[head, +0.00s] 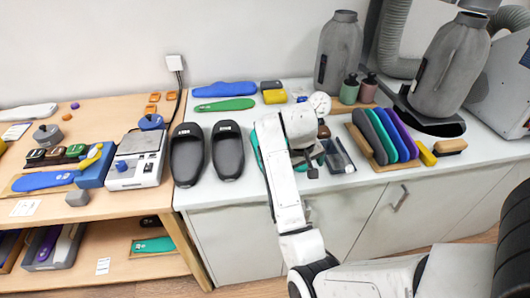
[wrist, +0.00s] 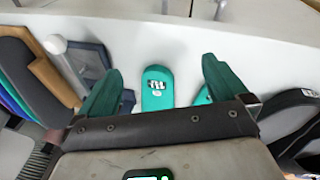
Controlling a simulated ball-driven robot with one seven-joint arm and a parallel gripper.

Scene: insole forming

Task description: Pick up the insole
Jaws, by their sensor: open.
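A teal insole (wrist: 157,98) with a dark and white print near its end lies on the white counter in the wrist view. A second teal piece (wrist: 203,97) beside it is mostly hidden by the right finger. My gripper (wrist: 160,75) is open, with its green fingers spread on either side of the first insole and nothing visibly held. The height between fingers and insole is hard to tell. In the head view my arm covers most of this spot; a teal edge (head: 261,158) shows to the left of it.
Black slippers (head: 228,152) stand left of my arm. A dark tray (head: 338,156) and a rack of coloured insoles (head: 388,136) are to the right. Blue (head: 224,89) and green (head: 224,105) insoles lie at the back. The counter's front edge is close to the arm.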

